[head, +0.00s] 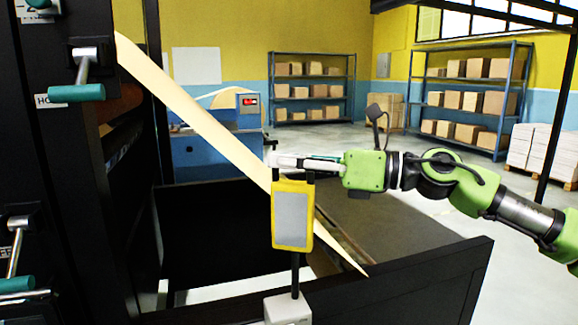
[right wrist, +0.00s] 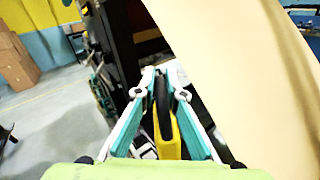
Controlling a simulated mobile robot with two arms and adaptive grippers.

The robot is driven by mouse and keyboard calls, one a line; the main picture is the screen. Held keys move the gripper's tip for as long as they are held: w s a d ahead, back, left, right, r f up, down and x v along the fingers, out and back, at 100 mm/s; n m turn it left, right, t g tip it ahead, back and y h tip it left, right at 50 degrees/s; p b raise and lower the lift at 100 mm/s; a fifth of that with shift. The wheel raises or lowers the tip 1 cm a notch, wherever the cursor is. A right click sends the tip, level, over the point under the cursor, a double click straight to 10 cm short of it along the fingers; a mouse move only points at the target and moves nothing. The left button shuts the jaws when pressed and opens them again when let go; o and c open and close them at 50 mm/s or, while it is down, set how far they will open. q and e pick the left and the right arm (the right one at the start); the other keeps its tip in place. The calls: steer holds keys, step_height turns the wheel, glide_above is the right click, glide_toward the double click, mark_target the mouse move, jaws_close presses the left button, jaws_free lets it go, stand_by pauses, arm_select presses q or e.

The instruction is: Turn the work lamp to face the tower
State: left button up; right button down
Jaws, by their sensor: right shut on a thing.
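The work lamp (head: 292,217), a yellow-rimmed panel with a pale grey face, stands upright on a thin black post over a light grey base block (head: 288,309). Its grey face points towards the head camera. My right gripper (head: 276,161) reaches in from the right at the lamp's top and is shut on its black handle. In the right wrist view, the fingers (right wrist: 164,92) close around the black bar, with the yellow rim (right wrist: 168,135) below. A tall black frame (head: 95,180), perhaps the tower, stands at the left. My left gripper is not in view.
Cranks with teal grips (head: 76,93) stick out from the black frame. A cream paper web (head: 200,115) slants down behind the lamp and fills much of the right wrist view. A black beam (head: 420,285) runs across the front. Shelves with boxes (head: 308,90) stand far back.

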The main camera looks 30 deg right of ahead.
steer(key=shift+w+a+r+m+t+h+p, duration=0.1)
steer(key=shift+m+t+h+p, duration=0.15)
steer(key=shift+m+t+h, duration=0.3)
steer(key=shift+w+d+f+m+t+h+p, duration=0.15)
steer(key=shift+m+t+h+p, duration=0.2)
steer(key=shift+h, duration=0.3)
steer(key=shift+w+a+r+m+t+h+p, duration=0.15)
steer(key=shift+m+t+h, duration=0.15)
steer(key=shift+m+h, duration=0.25)
steer(key=shift+w+m+t+h, duration=0.2)
steer(key=shift+m+t+h, duration=0.4)
steer(key=shift+h, duration=0.45)
steer(key=shift+w+m+t+h+b, duration=0.1)
steer(key=shift+w+m+h+b, duration=0.3)
steer(key=shift+m+h, duration=0.85)
steer(key=shift+w+m+t+h+b, duration=0.15)
steer(key=shift+m+h+b, duration=0.55)
steer(key=shift+h, duration=1.05)
steer(key=shift+w+m+t+h+b, duration=0.1)
steer(key=shift+w+m+h+b, duration=0.3)
steer(key=shift+m+h, duration=0.85)
steer(key=shift+d+r+m+h, duration=0.1)
steer(key=shift+d+m+h, duration=0.1)
steer(key=shift+h, duration=0.35)
steer(key=shift+d+r+m+h, duration=0.1)
steer(key=shift+m+h, duration=0.05)
steer(key=shift+h, duration=0.35)
